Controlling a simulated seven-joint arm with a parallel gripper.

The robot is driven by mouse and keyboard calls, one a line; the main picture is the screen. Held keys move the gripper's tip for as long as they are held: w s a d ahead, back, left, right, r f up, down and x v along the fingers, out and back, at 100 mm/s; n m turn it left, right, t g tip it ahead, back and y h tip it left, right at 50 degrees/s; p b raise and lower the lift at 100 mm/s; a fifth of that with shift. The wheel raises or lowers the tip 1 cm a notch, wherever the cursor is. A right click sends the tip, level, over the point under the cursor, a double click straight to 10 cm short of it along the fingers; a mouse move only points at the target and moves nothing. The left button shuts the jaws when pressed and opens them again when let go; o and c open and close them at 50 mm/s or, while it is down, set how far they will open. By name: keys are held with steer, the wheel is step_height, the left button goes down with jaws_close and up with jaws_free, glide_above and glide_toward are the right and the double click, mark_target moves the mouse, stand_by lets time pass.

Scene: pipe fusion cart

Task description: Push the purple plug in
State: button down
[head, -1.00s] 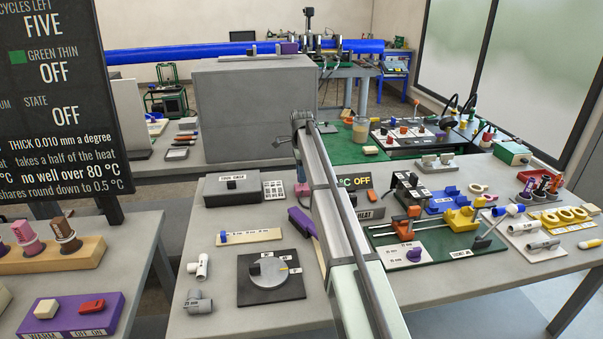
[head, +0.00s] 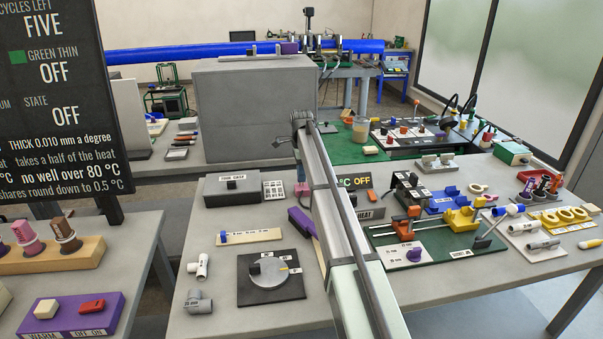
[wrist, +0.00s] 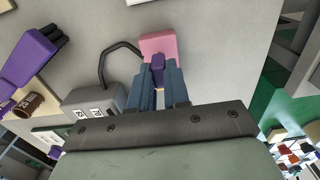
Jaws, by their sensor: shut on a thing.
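In the wrist view a small purple plug (wrist: 157,66) sits between the blue-grey fingertips of my gripper (wrist: 165,82). My gripper is shut on it. The plug lies against a pink block (wrist: 160,44), overlapping its near side in the picture. How deep the plug sits in the block cannot be told. In the head view the pink block (head: 301,190) shows as a small patch just left of my arm. The plug and most of my gripper cannot be made out there.
A black cable (wrist: 107,55) curves from the pink block's side to a grey box (wrist: 94,96). A purple tool with dark prongs (wrist: 30,58) lies to the left. A grey dial plate (head: 271,277) stands on the table's front. Bare grey tabletop surrounds the pink block's upper side.

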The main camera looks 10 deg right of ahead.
steer(key=shift+f, duration=1.3)
steer(key=c, duration=1.1)
jaws_free()
steer(key=shift+r, duration=0.1)
step_height(320, 180, up, 14)
steer(key=shift+f, duration=0.2)
